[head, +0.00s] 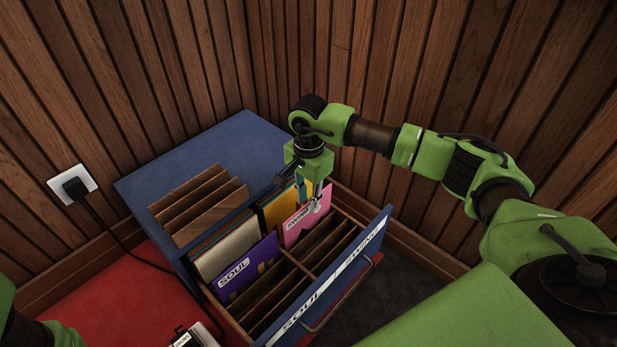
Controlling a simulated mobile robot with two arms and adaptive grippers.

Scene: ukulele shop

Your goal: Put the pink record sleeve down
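The pink record sleeve (295,231) stands upright in the open blue drawer, its lower part behind the drawer's dividers. It is just in front of a yellow sleeve (273,211) and right of a purple sleeve labelled SOUL (255,268). My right gripper (310,206) points down at the pink sleeve's top edge. One finger lies in front of the sleeve, the other at its back side. I cannot tell whether they pinch it or stand slightly apart. Whether the sleeve's bottom rests in the slot is hidden. My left gripper is not in view; only a bit of that arm shows.
The drawer front (334,281) carries white label strips and a handle. Empty wooden slots (283,296) lie in front of the sleeves. The blue cabinet top (225,142) holds a wooden divider rack (199,203). Slatted walls close in behind; a cable runs from a socket (73,184).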

